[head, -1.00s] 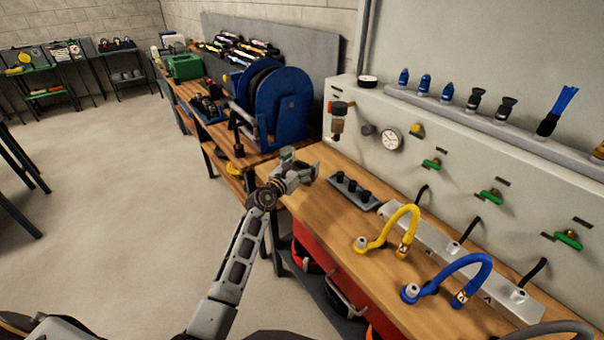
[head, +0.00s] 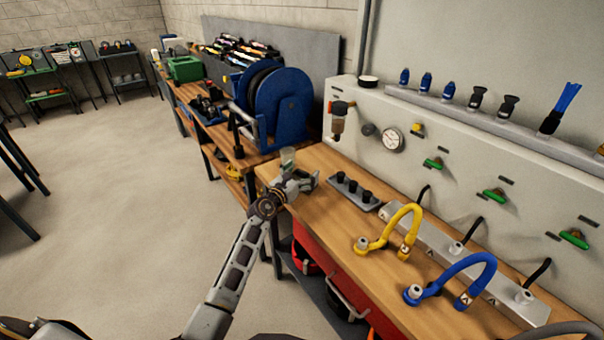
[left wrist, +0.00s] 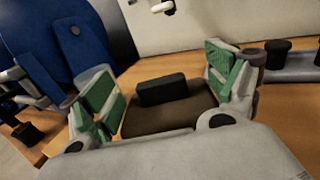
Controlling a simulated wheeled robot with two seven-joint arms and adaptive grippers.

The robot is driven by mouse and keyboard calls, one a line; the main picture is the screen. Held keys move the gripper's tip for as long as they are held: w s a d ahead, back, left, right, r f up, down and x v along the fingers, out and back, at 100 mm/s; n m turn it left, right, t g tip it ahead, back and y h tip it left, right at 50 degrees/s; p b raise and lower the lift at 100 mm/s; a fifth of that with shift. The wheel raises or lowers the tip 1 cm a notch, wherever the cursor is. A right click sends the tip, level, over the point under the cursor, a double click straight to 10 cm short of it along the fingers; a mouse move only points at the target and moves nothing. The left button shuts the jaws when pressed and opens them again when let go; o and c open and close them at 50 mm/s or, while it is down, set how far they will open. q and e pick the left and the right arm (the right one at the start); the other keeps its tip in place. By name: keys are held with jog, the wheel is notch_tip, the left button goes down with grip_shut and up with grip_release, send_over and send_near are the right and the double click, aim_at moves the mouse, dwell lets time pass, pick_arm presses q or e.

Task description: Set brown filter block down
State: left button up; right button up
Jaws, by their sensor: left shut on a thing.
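My left gripper (head: 300,177) is above the near left end of the wooden bench, left of the grey tray with black pegs. In the left wrist view, its two green-padded fingers (left wrist: 165,92) stand wide apart with the brown filter block (left wrist: 168,116) between them. The block is dark brown, and a black rectangular piece shows at its far side. The gripper is shut on the block. The block is mostly hidden in the head view, and I cannot tell whether its underside touches the bench. My right gripper is not in view.
The grey tray (head: 352,191) of black pegs lies just right of the gripper. Yellow (head: 404,222) and blue (head: 478,264) hoses stand farther right. A blue hose reel (head: 282,105) is behind. Bare bench top (head: 318,213) lies in front of the tray.

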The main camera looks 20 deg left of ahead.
aim_at(301, 173)
pick_arm(q)
jog(key=o, duration=0.8)
jog(key=shift+r, duration=0.1)
jog(key=shift+s+a, duration=0.1)
jog(key=shift+s, duration=0.2)
jog(key=shift+s+a, duration=0.2)
jog(key=shift+s, duration=0.45)
jog(key=shift+s+a, duration=0.1)
jog(key=shift+s, duration=0.25)
jog(key=shift+p+v, duration=0.35)
jog(key=shift+v, duration=0.45)
jog(key=shift+s+a, duration=0.1)
jog(key=shift+s, duration=0.25)
jog(key=shift+v, duration=2.25)
jog(key=v, duration=0.2)
jog(key=shift+s, duration=0.25)
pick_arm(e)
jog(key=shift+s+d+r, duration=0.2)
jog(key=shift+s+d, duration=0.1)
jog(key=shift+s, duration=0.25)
